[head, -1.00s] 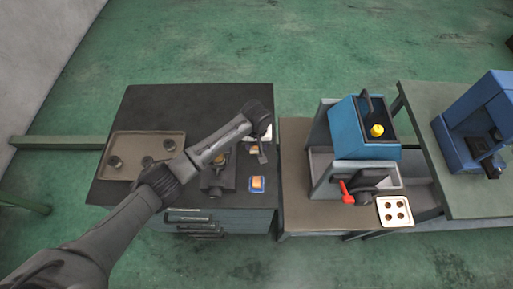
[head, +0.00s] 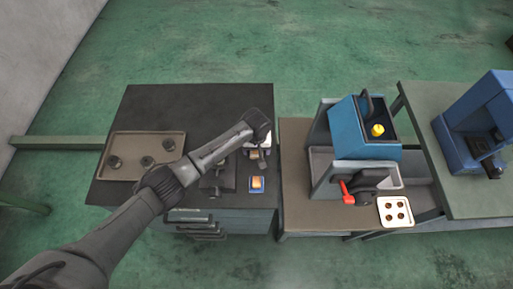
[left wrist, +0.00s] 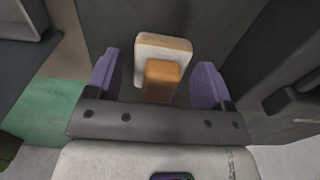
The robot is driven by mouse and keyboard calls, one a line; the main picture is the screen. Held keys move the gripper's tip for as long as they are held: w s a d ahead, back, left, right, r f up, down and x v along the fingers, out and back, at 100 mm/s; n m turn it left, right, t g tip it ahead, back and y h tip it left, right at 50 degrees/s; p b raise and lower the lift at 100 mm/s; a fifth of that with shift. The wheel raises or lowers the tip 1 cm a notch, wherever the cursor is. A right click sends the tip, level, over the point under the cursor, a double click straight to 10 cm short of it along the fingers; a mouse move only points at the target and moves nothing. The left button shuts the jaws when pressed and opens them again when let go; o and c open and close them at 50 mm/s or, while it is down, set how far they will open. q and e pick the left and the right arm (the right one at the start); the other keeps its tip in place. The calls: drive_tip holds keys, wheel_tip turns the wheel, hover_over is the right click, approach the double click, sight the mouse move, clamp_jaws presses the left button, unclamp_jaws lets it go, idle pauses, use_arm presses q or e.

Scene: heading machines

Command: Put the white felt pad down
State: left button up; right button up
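The white felt pad (left wrist: 170,43) shows in the left wrist view with an orange-brown block (left wrist: 162,80) on its near part. My left gripper (left wrist: 158,68) is open, with one purple finger on each side of the block and a visible gap on both sides. In the head view the gripper (head: 257,153) is over the right edge of the dark bench, and its wrist hides much of what is under it. Whether the pad rests fully on the bench cannot be told. My right gripper is not in view.
A blue machine (head: 345,130) with a red lever (head: 347,192) stands to the right. The bench's back is clear.

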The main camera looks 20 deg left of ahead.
use_arm(q)
wheel_tip(320, 180, up, 11)
drive_tip(key=shift+p, duration=0.55)
drive_tip(key=shift+r, duration=0.65)
